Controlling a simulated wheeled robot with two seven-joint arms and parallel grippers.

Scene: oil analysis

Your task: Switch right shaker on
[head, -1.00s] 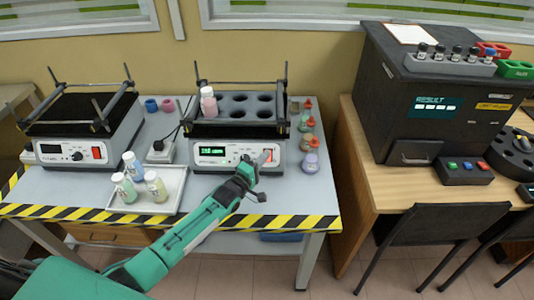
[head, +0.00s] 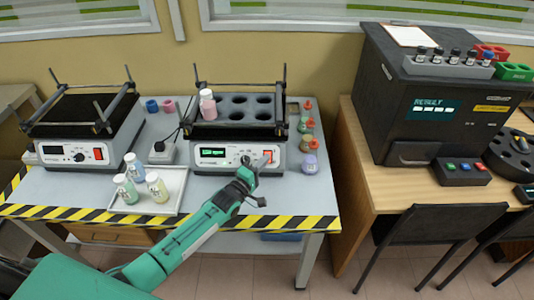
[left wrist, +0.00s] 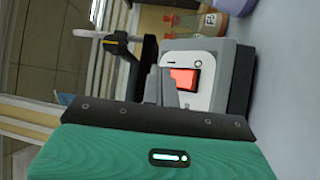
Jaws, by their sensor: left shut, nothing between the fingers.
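The right shaker (head: 284,158) stands on the grey table, with a pink-white bottle (head: 208,105) in its holed tray. Its front has a display (head: 212,152) with pale green marks, and a red switch (head: 268,157) at the right end. My left gripper (head: 259,164) is shut and empty, its tips right at the switch in the head view. In the left wrist view the shut fingers (left wrist: 165,90) point at the shaker front, just left of the red switch (left wrist: 184,79). I cannot tell whether they touch it. My right gripper is not in view.
A left shaker (head: 70,152) stands at the table's left. A tray (head: 173,197) with 3 bottles lies at the front. Several small flasks (head: 310,164) stand close to the right shaker's right side. A black analyser (head: 385,120) stands on the wooden desk.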

